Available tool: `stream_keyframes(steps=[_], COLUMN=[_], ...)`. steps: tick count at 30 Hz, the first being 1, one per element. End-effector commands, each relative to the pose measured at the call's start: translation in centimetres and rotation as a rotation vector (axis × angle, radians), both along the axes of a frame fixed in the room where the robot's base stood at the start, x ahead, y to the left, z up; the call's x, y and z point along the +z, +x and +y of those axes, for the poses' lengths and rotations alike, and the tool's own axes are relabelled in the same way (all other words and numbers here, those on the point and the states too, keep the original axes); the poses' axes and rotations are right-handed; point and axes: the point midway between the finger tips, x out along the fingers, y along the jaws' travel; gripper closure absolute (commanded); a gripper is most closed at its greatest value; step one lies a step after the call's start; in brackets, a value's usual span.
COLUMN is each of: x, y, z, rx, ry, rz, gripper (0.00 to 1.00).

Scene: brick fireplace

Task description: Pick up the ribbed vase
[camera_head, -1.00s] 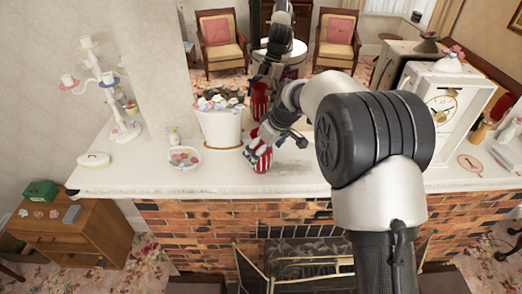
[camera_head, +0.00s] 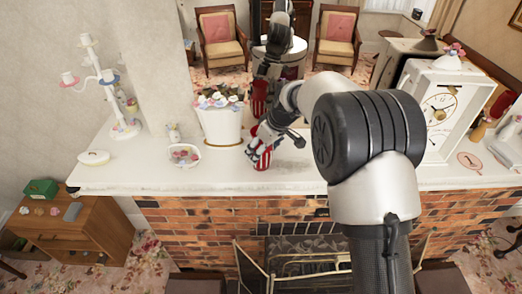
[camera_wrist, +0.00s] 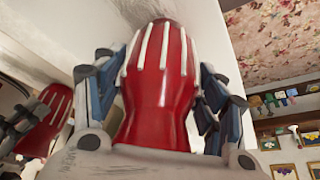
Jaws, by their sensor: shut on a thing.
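The ribbed vase (camera_head: 262,161) is red with white vertical ribs. It is upright on or just above the white mantel shelf; I cannot tell whether its base touches. My gripper (camera_head: 263,150) is shut on the vase and covers part of it in the head view. In the wrist view the vase (camera_wrist: 161,95) fills the middle, with the blue-and-grey fingers of my gripper (camera_wrist: 160,84) on both sides of it.
A white flower planter (camera_head: 221,127) stands close left of the vase. A small bowl (camera_head: 184,155), a white candelabra (camera_head: 108,85) and a lidded dish (camera_head: 94,157) lie farther left. A white clock (camera_head: 440,110) stands right. A mirror behind reflects the vase (camera_head: 259,98).

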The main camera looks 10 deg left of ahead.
Motion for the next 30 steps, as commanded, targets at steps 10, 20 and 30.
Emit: stream_keyframes(steps=[10,20,30], x=[0.1,0.7,6.4], y=[0.1,0.1,0.2], z=[0.0,0.0,0.1], rx=[-0.001,0.0,0.0], ry=[0.001,0.002,0.003], rz=[-0.003,-0.005,-0.009], gripper=[0.73,0.73,0.73])
